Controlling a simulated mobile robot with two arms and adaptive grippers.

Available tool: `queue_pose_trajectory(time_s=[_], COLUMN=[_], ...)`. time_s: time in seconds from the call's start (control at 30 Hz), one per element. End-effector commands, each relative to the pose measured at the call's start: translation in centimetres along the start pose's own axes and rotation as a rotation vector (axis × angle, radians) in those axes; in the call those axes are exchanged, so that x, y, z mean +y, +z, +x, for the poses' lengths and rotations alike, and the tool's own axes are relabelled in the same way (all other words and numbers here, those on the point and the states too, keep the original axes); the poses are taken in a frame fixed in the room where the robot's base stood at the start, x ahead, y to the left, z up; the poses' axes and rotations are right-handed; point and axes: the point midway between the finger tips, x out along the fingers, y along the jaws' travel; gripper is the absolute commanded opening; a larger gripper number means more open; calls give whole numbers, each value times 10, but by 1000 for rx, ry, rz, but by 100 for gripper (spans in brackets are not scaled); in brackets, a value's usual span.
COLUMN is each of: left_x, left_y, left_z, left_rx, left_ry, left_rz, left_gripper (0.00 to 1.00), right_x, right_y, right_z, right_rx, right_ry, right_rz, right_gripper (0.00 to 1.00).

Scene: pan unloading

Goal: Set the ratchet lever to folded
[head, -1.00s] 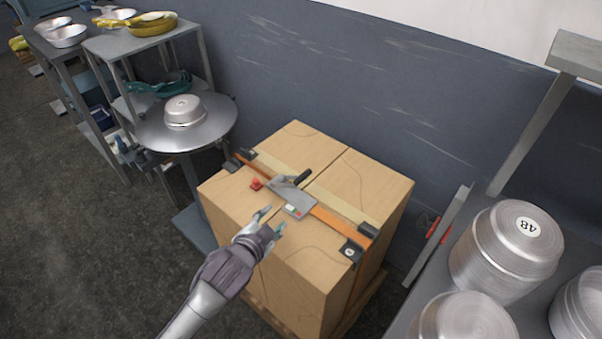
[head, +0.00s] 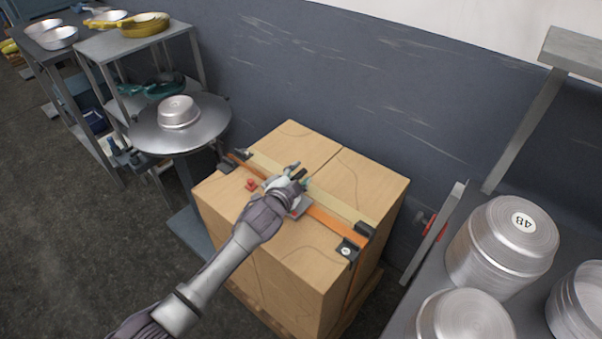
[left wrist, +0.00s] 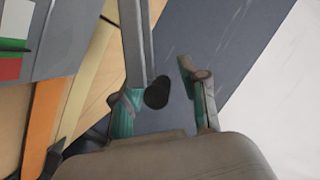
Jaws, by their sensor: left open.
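The ratchet buckle (head: 298,209) sits on an orange strap (head: 327,219) across the top of the cardboard boxes (head: 291,145). Its lever's black grip (head: 299,174) shows just past my left gripper (head: 297,179), which hides much of the buckle. In the left wrist view, the grey lever bar (left wrist: 136,45) and its black end (left wrist: 157,92) appear between the open fingers of my left gripper (left wrist: 163,94), nearer the left finger. I cannot tell whether a finger touches it. My right gripper is not in view.
A red piece (head: 251,185) lies on the box top beside the strap. A round metal table (head: 211,130) with a pan (head: 178,112) stands at the left. A grey wall (head: 320,75) stands behind the boxes.

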Motion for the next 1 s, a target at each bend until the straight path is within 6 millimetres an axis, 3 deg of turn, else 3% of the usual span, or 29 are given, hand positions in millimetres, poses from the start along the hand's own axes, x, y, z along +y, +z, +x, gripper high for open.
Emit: queue_pose_trajectory(time_s=[0.17, 0.47, 0.73, 1.0], left_x=[0, 0, -1, -3], left_y=[0, 0, 0, 0], left_z=[13, 15, 15, 15], left_rx=[-1, 0, 0, 1], left_ry=[0, 0, -1, -5], left_rz=[0, 0, 1, 4], left_gripper=[43, 43, 2, 0], right_x=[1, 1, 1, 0], right_y=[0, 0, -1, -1], right_z=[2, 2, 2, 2], right_rx=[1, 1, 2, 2], right_ry=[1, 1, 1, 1], right_rz=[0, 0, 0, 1], right_gripper=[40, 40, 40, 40])
